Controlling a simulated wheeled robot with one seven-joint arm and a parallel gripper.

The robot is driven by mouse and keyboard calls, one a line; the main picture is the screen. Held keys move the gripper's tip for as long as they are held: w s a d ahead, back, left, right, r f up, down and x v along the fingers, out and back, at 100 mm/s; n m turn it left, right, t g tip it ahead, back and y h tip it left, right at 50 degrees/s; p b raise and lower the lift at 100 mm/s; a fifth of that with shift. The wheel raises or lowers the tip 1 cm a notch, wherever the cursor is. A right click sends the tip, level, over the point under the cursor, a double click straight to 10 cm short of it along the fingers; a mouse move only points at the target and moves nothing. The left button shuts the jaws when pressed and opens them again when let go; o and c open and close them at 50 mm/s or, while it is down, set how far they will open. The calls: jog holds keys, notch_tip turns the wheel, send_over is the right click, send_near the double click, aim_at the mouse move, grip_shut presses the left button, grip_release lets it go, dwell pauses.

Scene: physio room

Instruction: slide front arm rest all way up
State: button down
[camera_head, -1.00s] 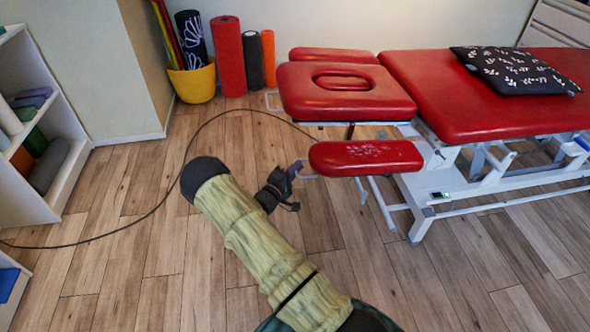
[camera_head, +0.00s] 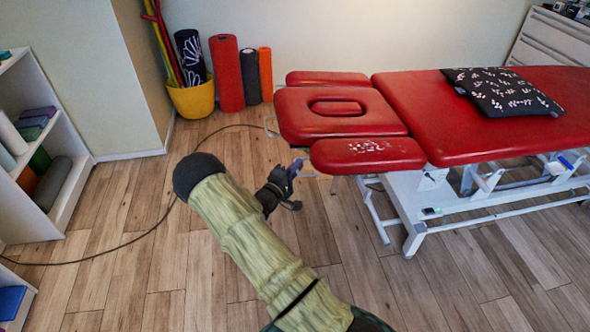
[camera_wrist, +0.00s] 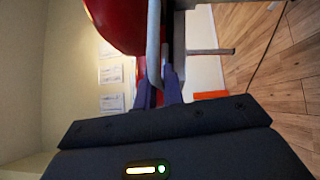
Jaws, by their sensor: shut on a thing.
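The front arm rest (camera_head: 367,155) is a red pad with pale scuff marks, on the near side of the treatment table's head end. My gripper (camera_head: 298,166) is at the arm rest's left end, just below the pad's top. In the wrist view my gripper's purple fingers (camera_wrist: 160,88) are shut on a pale metal bar (camera_wrist: 154,42) by the red pad. The arm rest's supports are mostly hidden under the pad.
The red treatment table (camera_head: 430,110) carries a black patterned pillow (camera_head: 502,92). Its white frame (camera_head: 450,205) reaches the floor at right. A yellow bucket (camera_head: 193,98) and rolled mats stand at the back wall. A shelf (camera_head: 60,170) is at left. A dark cable (camera_head: 130,245) crosses the floor.

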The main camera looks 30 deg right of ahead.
jog(key=shift+r, duration=0.25)
jog(key=c, duration=1.5)
grip_release()
jog(key=p+v, duration=0.1)
jog(key=v, duration=1.6)
jog(key=shift+s+a+f, duration=0.1)
jog(key=shift+a+f, duration=0.1)
